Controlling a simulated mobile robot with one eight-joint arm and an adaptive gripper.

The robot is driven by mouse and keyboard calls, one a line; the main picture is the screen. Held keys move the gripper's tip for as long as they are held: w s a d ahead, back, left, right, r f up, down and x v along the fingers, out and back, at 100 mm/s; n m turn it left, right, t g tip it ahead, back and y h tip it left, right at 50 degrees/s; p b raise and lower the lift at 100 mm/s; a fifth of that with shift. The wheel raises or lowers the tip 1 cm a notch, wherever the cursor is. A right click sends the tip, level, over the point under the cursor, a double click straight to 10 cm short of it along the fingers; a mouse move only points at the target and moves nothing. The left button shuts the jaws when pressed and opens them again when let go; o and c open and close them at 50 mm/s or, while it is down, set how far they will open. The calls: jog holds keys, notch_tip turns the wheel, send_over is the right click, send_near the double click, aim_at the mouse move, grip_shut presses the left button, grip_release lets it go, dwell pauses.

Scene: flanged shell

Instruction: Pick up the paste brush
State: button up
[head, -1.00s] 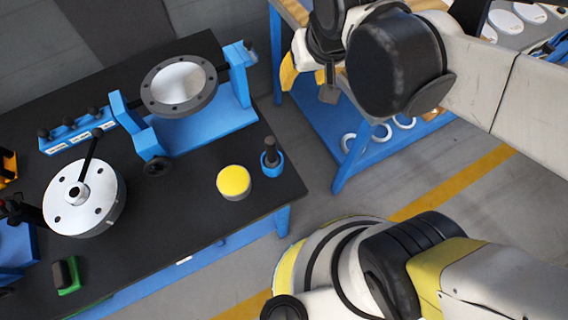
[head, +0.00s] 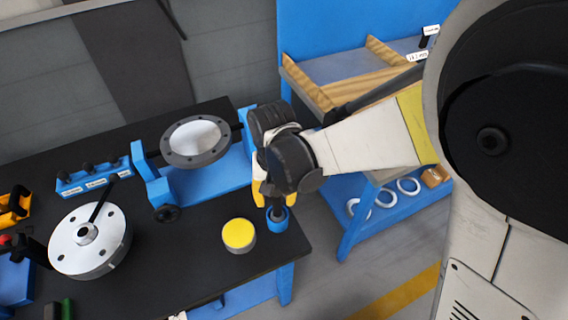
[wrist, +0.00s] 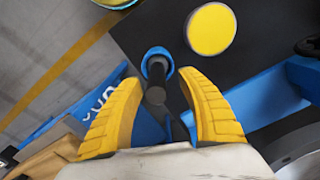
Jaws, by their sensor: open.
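The paste brush, a dark upright handle (wrist: 156,94), stands in a small blue cup (head: 279,223) near the right end of the black bench. In the head view most of the brush is hidden behind my gripper (head: 270,198). My gripper is open above it, yellow fingers pointing down. In the wrist view the brush top lies between the two fingers (wrist: 158,82), with a gap on each side. I cannot tell whether the fingertips are below the brush top. The bristles are hidden in the cup.
A yellow-topped round tin (head: 239,234) stands left of the cup. A blue stand with a grey flanged ring (head: 197,160) is behind it. A silver flanged disc (head: 90,252) sits farther left. A blue shelf cart (head: 352,232) stands to the right.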

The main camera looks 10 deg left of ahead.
aim_at(278, 209)
jog(key=f+b, duration=0.1)
jog(key=f, duration=0.1)
jog(key=f+b, duration=0.1)
jog(key=f, duration=0.2)
jog(key=shift+d+f+b, duration=0.2)
jog(key=shift+f+b, duration=0.15)
jog(key=shift+b, duration=0.05)
jog(key=shift+r, duration=0.1)
grip_shut()
